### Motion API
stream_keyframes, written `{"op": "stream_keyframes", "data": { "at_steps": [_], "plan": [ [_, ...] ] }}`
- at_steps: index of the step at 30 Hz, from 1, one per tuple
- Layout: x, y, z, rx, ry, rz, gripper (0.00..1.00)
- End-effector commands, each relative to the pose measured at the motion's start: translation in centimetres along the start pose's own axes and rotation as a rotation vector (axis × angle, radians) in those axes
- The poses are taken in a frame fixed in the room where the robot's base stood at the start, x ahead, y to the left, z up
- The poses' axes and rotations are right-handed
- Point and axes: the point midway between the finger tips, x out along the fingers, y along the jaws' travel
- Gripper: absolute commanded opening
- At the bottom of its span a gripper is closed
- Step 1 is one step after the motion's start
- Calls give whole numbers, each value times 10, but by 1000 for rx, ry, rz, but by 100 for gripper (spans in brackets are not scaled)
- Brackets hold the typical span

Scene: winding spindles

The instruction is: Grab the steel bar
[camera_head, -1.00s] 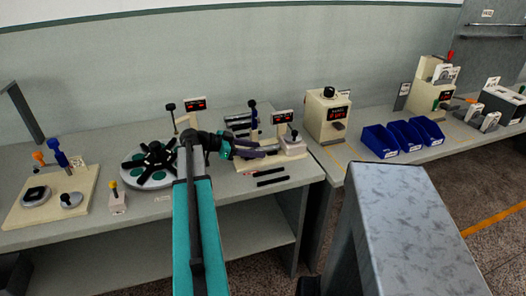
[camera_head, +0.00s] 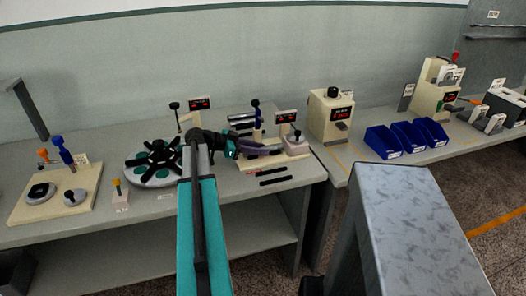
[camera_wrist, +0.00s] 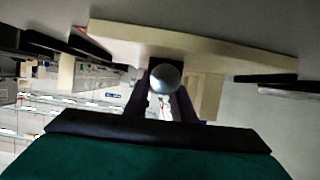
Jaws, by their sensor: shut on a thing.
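In the wrist view, the round grey end of the steel bar (camera_wrist: 165,77) shows between the dark purple fingers of my gripper (camera_wrist: 163,100). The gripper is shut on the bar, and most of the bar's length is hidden. A cream fixture base (camera_wrist: 210,38) lies close behind it. In the head view, my gripper (camera_head: 258,149) reaches right, low over the cream fixture (camera_head: 298,148) with a lever and a red-lit display (camera_head: 286,117). The bar cannot be made out clearly there. Several silver bars lie in a rack (camera_head: 241,124) just behind the gripper.
Dark strips (camera_head: 273,181) lie on the bench in front of the fixture. A round plate with a black star wheel (camera_head: 155,162) stands left of the gripper. A cream machine (camera_head: 331,115) and blue bins (camera_head: 383,142) stand right. The bench front (camera_head: 230,195) is largely clear.

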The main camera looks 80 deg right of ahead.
Motion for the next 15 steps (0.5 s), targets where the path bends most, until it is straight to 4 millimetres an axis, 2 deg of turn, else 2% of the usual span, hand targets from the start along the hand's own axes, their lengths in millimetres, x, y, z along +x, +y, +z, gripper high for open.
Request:
{"op": "stream_keyframes", "data": {
  "at_steps": [15],
  "plan": [
    [-3, 1, -6, 0, 2, 2, 0]
  ]
}}
